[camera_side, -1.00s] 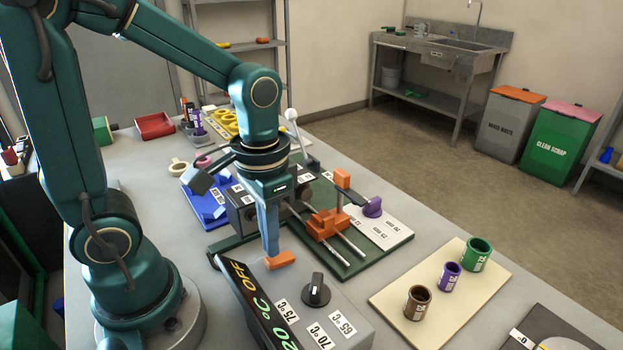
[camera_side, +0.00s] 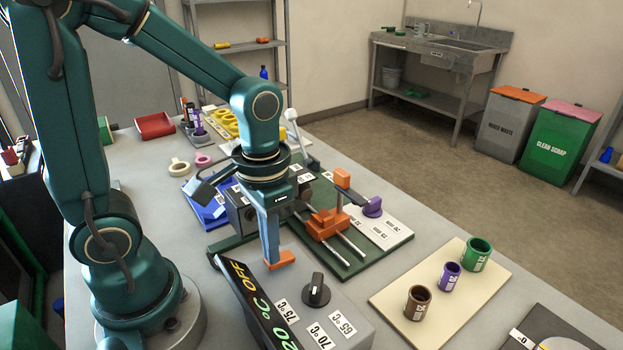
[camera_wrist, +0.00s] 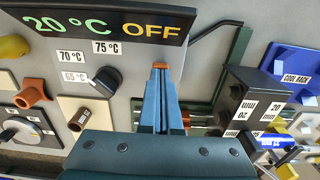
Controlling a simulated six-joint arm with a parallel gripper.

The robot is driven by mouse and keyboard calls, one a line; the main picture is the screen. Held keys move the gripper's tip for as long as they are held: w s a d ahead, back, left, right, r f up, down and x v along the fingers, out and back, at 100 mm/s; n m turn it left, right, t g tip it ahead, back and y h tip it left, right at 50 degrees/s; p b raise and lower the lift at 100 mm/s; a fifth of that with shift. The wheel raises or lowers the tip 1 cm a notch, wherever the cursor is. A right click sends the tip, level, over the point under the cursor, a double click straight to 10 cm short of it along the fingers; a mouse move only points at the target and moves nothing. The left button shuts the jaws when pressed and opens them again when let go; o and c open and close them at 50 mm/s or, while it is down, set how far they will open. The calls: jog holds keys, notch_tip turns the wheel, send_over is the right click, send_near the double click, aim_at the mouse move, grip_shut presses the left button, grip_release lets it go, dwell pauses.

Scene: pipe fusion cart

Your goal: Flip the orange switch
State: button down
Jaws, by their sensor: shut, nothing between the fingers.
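The orange switch (camera_side: 281,260) sits at the back end of the grey control box (camera_side: 345,318). My gripper (camera_side: 271,260) points down with its fingers shut and empty, its tips at the switch; I cannot tell whether they press on it. In the wrist view the blue fingers (camera_wrist: 162,75) cover most of the switch, and only a small orange edge (camera_wrist: 160,65) shows past the tips. The box's display (camera_wrist: 100,22) reads 20 °C OFF. A black dial (camera_side: 316,290) stands beside the temperature labels.
Behind the box is a green-based machine with an orange clamp (camera_side: 326,224) on rails and a tall lever (camera_side: 294,125). A cream board (camera_side: 390,303) with brown, purple and green pipe pieces lies to the right.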

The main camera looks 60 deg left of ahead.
jog(key=shift+f, duration=0.2)
jog(key=shift+r, duration=3.5)
jog(key=shift+s+d+r+t, duration=0.1)
jog(key=shift+s+r+t, duration=0.3)
jog(key=shift+t, duration=0.55)
jog(key=shift+s+d+r+t, duration=0.15)
jog(key=shift+s+t, duration=0.3)
jog(key=shift+t, duration=0.45)
jog(key=shift+s+r+t, duration=0.3)
jog(key=shift+s+t, duration=0.15)
jog(key=shift+t, duration=0.5)
